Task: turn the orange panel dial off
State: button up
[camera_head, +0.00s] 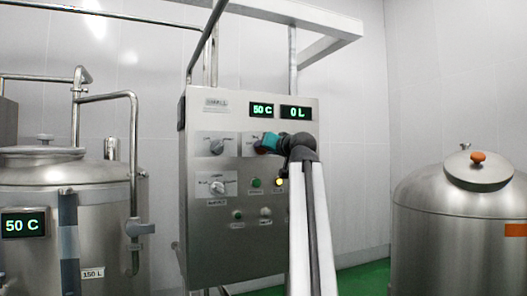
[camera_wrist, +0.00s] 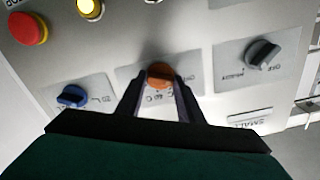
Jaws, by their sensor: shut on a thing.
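The orange dial (camera_wrist: 160,74) sits on the steel control panel between the two fingertips of my gripper (camera_wrist: 160,82) in the wrist view. The fingers are shut on it from both sides. Its pointer direction is hard to read, and its label is partly covered by the fingers. In the head view my gripper (camera_head: 263,147) reaches the upper middle of the control panel (camera_head: 235,250) from the right, and the arm and gripper hide the dial there.
A grey dial (camera_wrist: 262,53) and a blue dial (camera_wrist: 71,96) flank the orange one in the wrist view. A red button (camera_wrist: 29,28) and a lit yellow button (camera_wrist: 90,8) are also there. Steel tanks stand left (camera_head: 95,230) and right (camera_head: 455,230) of the panel.

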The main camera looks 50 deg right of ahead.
jog(key=shift+w+a+r, duration=0.1)
jog(key=shift+w+r, duration=0.05)
jog(key=shift+w, duration=0.05)
jog(key=o, duration=1)
jog(key=shift+w, duration=0.2)
jog(key=shift+f, duration=0.3)
jog(key=shift+s, duration=0.1)
